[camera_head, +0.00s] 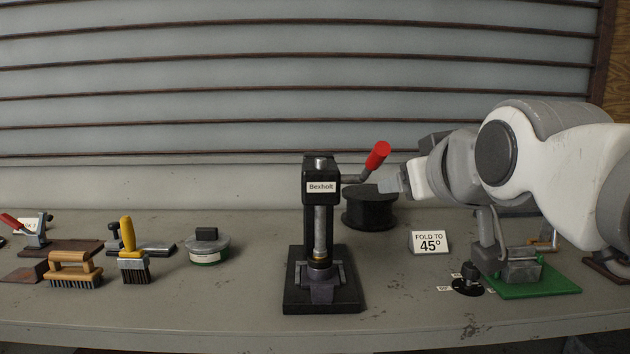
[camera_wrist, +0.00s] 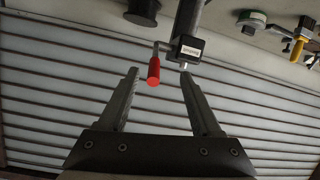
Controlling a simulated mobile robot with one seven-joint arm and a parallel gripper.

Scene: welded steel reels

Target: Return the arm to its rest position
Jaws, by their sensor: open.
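My arm reaches in from the right in the head view, and my gripper (camera_head: 385,183) is beside the red-handled lever of the black press. In the wrist view my gripper (camera_wrist: 158,75) shows both fingers spread apart with nothing held. The red handle (camera_head: 377,155) tilts up to the right from the press (camera_head: 322,187), labelled Bexholt. In the wrist view the red handle (camera_wrist: 153,71) appears between the fingertips, with clear space to each finger. I cannot tell its exact depth from the fingers.
A black reel (camera_head: 369,210) stands behind the press. A "FOLD TO 45°" sign (camera_head: 430,242), a black knob (camera_head: 467,281) and a green-based device (camera_head: 522,268) sit under my arm. Brushes (camera_head: 75,270) and a round tin (camera_head: 206,247) are left. The bench front (camera_head: 400,315) is clear.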

